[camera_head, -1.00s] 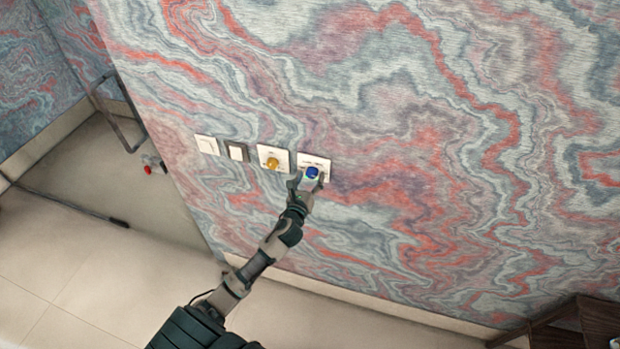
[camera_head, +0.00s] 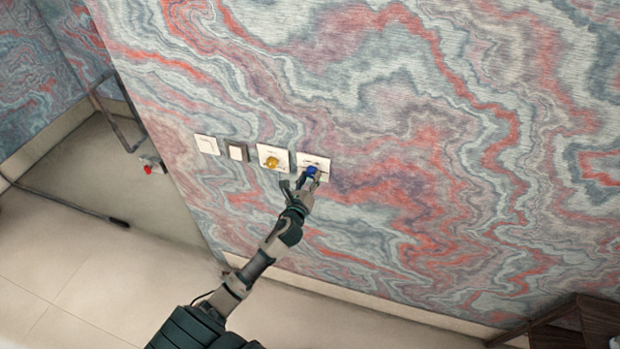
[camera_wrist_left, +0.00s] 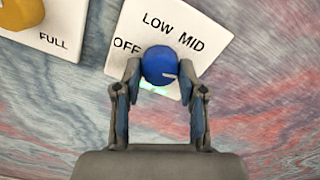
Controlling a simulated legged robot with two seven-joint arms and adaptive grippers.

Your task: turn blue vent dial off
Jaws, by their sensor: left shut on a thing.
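The blue vent dial (camera_head: 312,171) sits on a white plate (camera_head: 322,163) at the right end of a row on the wall. My left gripper (camera_head: 307,180) is shut on the dial, one finger on each side, as the left wrist view also shows (camera_wrist_left: 160,80). My right gripper is not in view.
A yellow dial (camera_head: 272,163) on a white plate is just left of the blue one. A dark-framed switch (camera_head: 237,151) and a white switch (camera_head: 207,145) are further left. A dark wooden piece of furniture (camera_head: 585,322) stands at the lower right. The wall right of the dials is clear.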

